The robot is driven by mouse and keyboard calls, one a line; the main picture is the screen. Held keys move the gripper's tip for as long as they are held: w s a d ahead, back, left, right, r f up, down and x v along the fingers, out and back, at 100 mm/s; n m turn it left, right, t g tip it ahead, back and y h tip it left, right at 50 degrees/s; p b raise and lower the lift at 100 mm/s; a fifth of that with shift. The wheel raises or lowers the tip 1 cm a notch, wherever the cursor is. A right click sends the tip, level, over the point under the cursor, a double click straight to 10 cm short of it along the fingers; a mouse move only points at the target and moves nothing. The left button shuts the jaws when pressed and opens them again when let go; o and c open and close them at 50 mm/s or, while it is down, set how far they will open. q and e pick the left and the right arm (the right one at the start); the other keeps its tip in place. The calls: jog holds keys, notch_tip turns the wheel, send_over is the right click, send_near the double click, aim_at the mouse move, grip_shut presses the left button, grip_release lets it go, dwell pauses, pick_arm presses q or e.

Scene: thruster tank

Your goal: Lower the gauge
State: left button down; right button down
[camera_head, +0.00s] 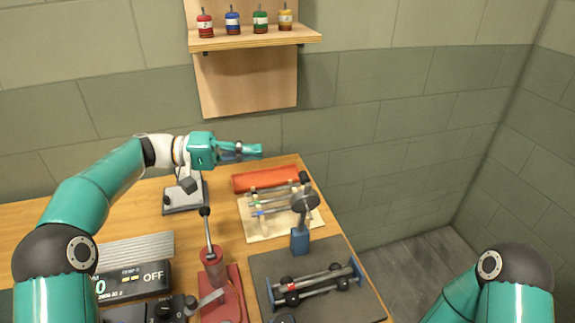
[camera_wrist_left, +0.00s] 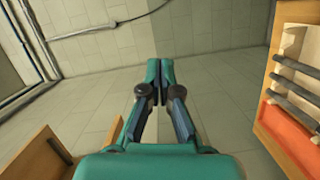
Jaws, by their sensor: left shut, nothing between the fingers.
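My left gripper (camera_head: 254,151) is held above the far part of the wooden bench, pointing right. It is shut and empty, and its closed fingers (camera_wrist_left: 160,70) also show in the left wrist view against the tiled wall and floor. A round dark disc on a stem (camera_head: 304,199) above a blue block (camera_head: 299,240) stands at the right of the bench. A grey-based stand (camera_head: 184,196) is below my left wrist, partly hidden. I cannot tell for certain which thing is the gauge. My right arm shows at the bottom right, but its gripper is out of view.
A red hand-lever device (camera_head: 213,268) stands at the front middle. A dark mat (camera_head: 262,268) bears a rod frame with black rollers. A rack of rods (camera_head: 262,228) and a red-orange tray (camera_head: 266,178) lie farther back. A wall shelf (camera_head: 255,39) holds several coloured bottles.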

aim_at(302, 204)
pick_arm(q)
jog(key=s+d+f+p, duration=0.1)
jog(key=s+d, duration=0.2)
jog(key=d, duration=0.4)
jog(key=shift+d+f+p, duration=0.15)
jog(key=shift+d+p, duration=0.25)
jog(key=shift+s, duration=0.1)
